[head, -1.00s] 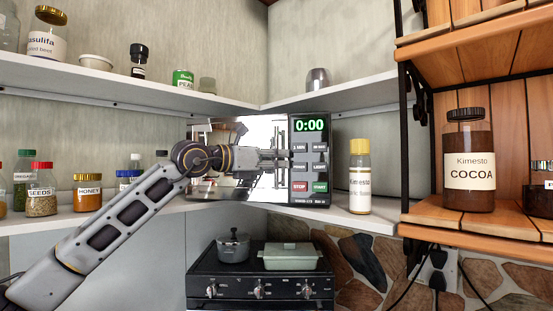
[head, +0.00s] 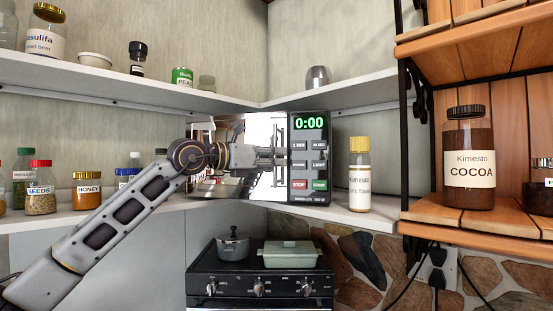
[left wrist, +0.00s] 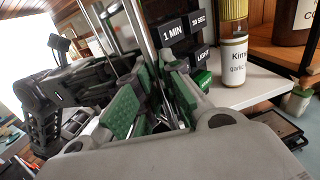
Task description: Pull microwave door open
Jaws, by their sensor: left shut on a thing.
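The microwave (head: 307,193) stands on the lower corner shelf, with a mirror-like door (head: 261,130) and a dark control panel at right reading 0:00. My left gripper (head: 279,157) is at the door's right side, beside the panel. In the left wrist view its green-padded fingers (left wrist: 154,108) are closed around the upright metal door handle (left wrist: 143,32). The arm covers part of the door, and the door reflects the gripper. The door looks shut or nearly so; I cannot make out a gap. My right gripper is not in view.
A yellow-capped bottle (head: 359,180) stands close right of the microwave. A stove (head: 259,283) with a pot (head: 233,245) and a lidded dish (head: 290,254) is below.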

